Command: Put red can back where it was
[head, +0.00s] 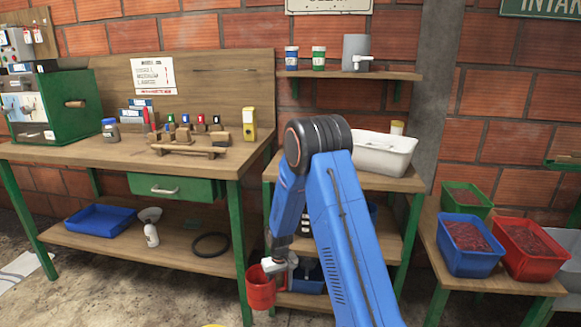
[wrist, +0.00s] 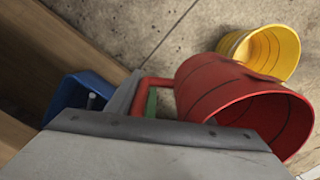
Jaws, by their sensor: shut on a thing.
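The red can (head: 261,292) hangs at my gripper (head: 280,265), beside the lower shelf of the small wooden stand. In the wrist view the red can (wrist: 215,88) is tilted, with its open mouth toward the lower right and its handle (wrist: 154,82) at the jaws. My gripper is shut on the red can by this handle. The grey gripper body hides part of the handle and of the can's near side. The blue arm hides part of the stand behind it.
A yellow can (wrist: 270,48) is on the concrete floor just beyond the red one. A blue container (head: 312,277) is on the stand's low shelf. The workbench (head: 75,155) is at left; blue (head: 468,262) and red bins (head: 530,265) stand at right.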

